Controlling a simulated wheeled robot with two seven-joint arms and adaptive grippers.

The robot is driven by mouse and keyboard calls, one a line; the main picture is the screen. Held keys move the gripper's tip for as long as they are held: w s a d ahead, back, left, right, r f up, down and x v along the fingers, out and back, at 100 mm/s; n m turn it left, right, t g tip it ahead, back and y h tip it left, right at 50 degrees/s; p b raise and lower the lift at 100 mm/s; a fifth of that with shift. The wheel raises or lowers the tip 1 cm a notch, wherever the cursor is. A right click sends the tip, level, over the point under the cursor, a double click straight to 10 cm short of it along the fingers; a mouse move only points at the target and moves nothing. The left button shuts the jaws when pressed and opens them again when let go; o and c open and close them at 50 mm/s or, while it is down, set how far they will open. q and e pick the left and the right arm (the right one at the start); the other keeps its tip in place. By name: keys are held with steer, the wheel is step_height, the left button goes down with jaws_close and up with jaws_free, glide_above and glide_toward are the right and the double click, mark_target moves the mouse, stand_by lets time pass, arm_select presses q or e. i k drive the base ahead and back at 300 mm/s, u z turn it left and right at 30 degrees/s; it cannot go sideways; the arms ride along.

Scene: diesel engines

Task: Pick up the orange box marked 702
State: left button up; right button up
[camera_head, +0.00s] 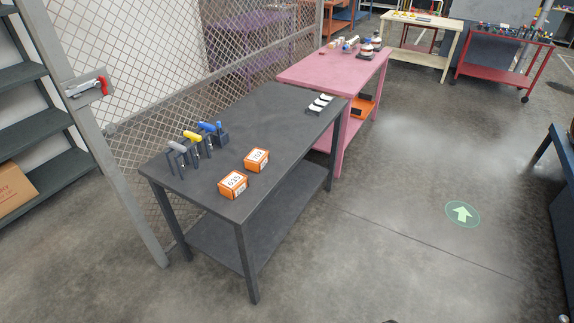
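Two small orange boxes with white labels lie on the dark grey table in the middle left of the head view. The farther box (256,160) has a label that appears to read 702, seen at a slant. The nearer box (233,185) has a different number, which looks like 635. The two boxes are close together but apart, near the table's right edge. Neither of my grippers is in view, and nothing is holding either box.
The dark grey table (270,115) also bears several tools with blue, yellow and grey handles (193,138) left of the boxes, and a rack with white items (320,104). A pink table (330,70) adjoins behind. Mesh fence (150,60) stands left. Floor to the right is clear.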

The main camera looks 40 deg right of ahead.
mark_target(256, 160)
steer(key=z, duration=1.15)
